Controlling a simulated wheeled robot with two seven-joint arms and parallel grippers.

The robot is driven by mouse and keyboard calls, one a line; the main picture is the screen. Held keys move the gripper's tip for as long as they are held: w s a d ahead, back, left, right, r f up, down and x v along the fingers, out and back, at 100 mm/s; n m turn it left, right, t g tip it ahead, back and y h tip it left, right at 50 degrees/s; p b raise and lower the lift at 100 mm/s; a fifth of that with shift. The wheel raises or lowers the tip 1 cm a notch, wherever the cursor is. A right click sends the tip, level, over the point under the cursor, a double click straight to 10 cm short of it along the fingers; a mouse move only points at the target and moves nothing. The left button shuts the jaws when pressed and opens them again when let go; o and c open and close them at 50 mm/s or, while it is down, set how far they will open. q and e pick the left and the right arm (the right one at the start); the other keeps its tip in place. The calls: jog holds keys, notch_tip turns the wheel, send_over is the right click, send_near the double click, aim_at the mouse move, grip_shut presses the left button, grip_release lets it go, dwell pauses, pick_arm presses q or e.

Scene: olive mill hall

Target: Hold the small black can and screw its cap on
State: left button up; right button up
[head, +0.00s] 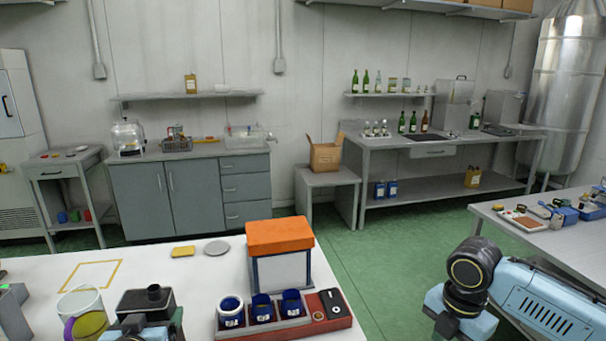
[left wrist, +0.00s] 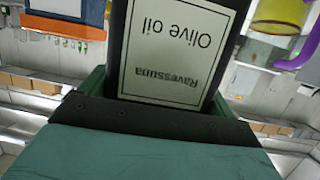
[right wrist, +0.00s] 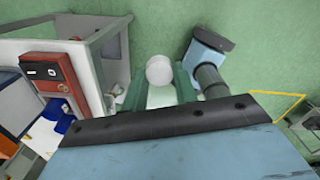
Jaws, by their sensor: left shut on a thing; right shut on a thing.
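The small black can (head: 134,301) stands upright near the front of the white table, with its short black spout (head: 153,291) uncovered on top. My left gripper (head: 150,329) is shut on it low down. In the left wrist view the can's cream label (left wrist: 172,50) reads Ravessuna Olive oil, upside down, between the green jaws. My right gripper (right wrist: 160,92) is shut on a round whitish piece (right wrist: 160,70), apparently the cap, held at the fingertips and apart from the can.
A clear jug (head: 79,299) with yellow contents and a purple handle stands close left of the can. To the right is a red tray (head: 334,325) with several dark blue pots. Behind it is an orange-topped box (head: 280,237). A yellow outline (head: 91,262) marks bare table.

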jog(key=shift+a+f+m, duration=0.25)
jog(key=shift+a+m, duration=0.05)
jog(key=shift+m, duration=0.6)
pick_arm(q)
jog(key=s+d+f+m+h+b, duration=0.2)
jog(key=s+d+b, duration=0.5)
jog(key=s+d, duration=0.3)
jog(key=shift+s+d+h, duration=0.25)
jog(key=shift+d+h, duration=0.05)
jog(key=shift+d, duration=0.15)
pick_arm(e)
jog(key=s+a+f+m, duration=0.1)
jog(key=s+a+m, duration=0.1)
jog(key=m, duration=0.9)
jog(key=s+a+m, duration=0.2)
jog(key=a+m, duration=0.1)
jog(key=m, duration=0.8)
jog(key=shift+a+f+m, duration=0.3)
jog(key=shift+a+f, duration=0.05)
jog(key=shift+f, duration=0.05)
pick_arm(q)
jog(key=d+r+m+g+h, duration=0.1)
jog(key=d+m+g+h, duration=0.2)
jog(key=d+m+h, duration=0.5)
jog(key=d+h, duration=0.1)
jog(key=d, duration=0.6)
jog(key=shift+w, duration=0.1)
